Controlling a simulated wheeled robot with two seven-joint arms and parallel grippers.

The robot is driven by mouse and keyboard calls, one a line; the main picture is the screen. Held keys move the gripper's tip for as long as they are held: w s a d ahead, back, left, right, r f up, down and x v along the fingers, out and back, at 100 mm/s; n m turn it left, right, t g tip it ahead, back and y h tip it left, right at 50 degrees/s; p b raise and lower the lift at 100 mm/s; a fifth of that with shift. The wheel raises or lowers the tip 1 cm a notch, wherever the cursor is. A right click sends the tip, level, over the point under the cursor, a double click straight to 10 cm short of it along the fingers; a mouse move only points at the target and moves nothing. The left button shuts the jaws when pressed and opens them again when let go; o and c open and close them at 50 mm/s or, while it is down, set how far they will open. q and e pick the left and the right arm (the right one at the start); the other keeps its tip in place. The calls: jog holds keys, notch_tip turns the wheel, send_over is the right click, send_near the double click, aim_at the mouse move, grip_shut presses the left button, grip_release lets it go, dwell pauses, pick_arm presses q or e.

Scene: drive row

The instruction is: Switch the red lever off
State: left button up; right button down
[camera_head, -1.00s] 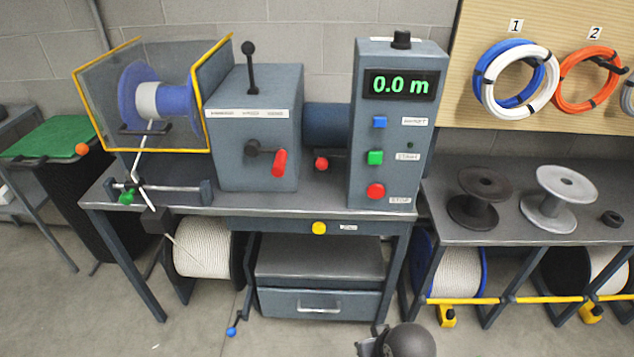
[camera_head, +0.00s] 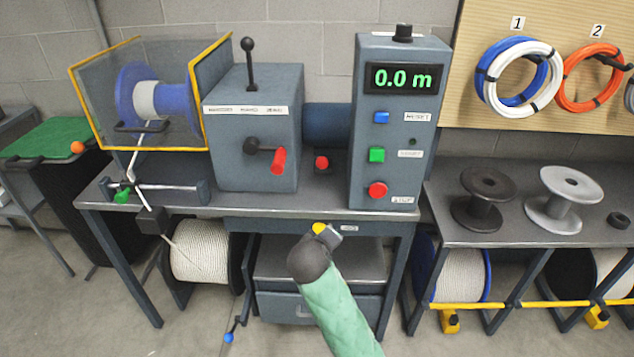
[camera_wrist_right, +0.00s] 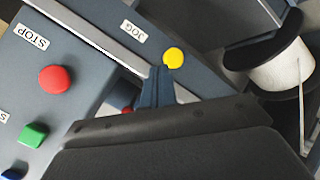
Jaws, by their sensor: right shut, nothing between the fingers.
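The red lever (camera_head: 278,160) is on the front of the grey gearbox (camera_head: 255,110). Its short arm points right from a dark hub, and its red grip hangs slightly tilted. My right gripper (camera_head: 333,236) is in front of the bench edge, below and right of the lever and apart from it, close to the yellow button (camera_head: 319,229). In the right wrist view the fingers (camera_wrist_right: 157,82) are shut and empty, just beside the yellow JOG button (camera_wrist_right: 173,57). A small red part behind the gripper there is mostly hidden; I cannot tell what it is. My left gripper is out of view.
The control box (camera_head: 400,120) stands right of the lever, reading 0.0 m, with blue, green and red buttons. A small red knob (camera_head: 321,162) is between it and the gearbox. A black-knobbed lever (camera_head: 249,60) rises from the gearbox top. A yellow-edged guard (camera_head: 150,90) is at left.

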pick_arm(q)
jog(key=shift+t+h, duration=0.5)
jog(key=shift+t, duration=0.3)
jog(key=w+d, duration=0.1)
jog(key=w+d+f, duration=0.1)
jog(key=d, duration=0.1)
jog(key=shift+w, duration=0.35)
pick_arm(e)
jog(key=w+a+r+n+t+h, duration=0.1)
jog(key=w+a+n+t, duration=0.1)
jog(key=n, duration=0.8)
jog(key=w+a+r+n+t+h, duration=0.1)
jog(key=w+a+n+t+h, duration=0.1)
jog(key=n, duration=0.9)
jog(key=w+a+t, duration=0.1)
jog(key=a+t, duration=0.1)
jog(key=t, duration=0.1)
jog(key=shift+r+n+t, duration=0.3)
jog(key=shift+r+t, duration=0.05)
jog(key=shift+t, duration=0.05)
